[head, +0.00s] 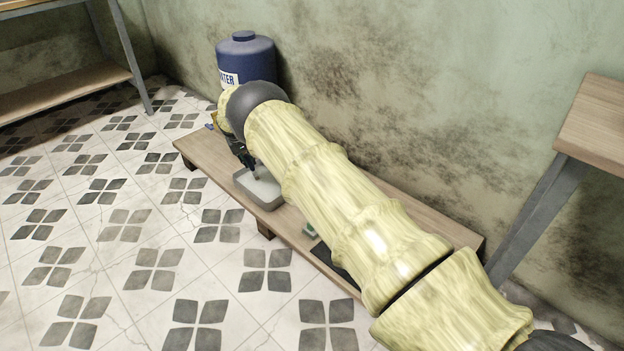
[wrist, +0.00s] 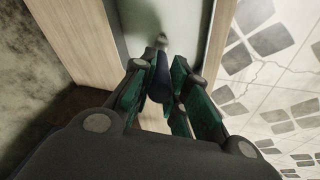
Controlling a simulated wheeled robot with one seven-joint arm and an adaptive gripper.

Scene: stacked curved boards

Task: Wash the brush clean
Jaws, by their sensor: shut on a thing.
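My gripper (head: 247,160) is over the left part of a low wooden bench, above a grey tray (head: 271,203) with a pale surface inside. In the wrist view, my gripper (wrist: 166,78) has its green fingers closed around the dark blue handle of the brush (wrist: 158,88). The brush's blurred pale end (wrist: 161,42) points down to the tray's grey-green inside (wrist: 183,20). I cannot tell whether the bristles touch the contents or how clean they are. In the head view the brush is mostly hidden by my gripper.
A blue container (head: 243,62) with a partly hidden label stands at the bench's (head: 204,150) far end by the wall. A small green-and-white item (head: 311,230) and a dark flat thing (head: 335,262) lie right of the tray. Tables stand at left and right; the tiled floor is clear.

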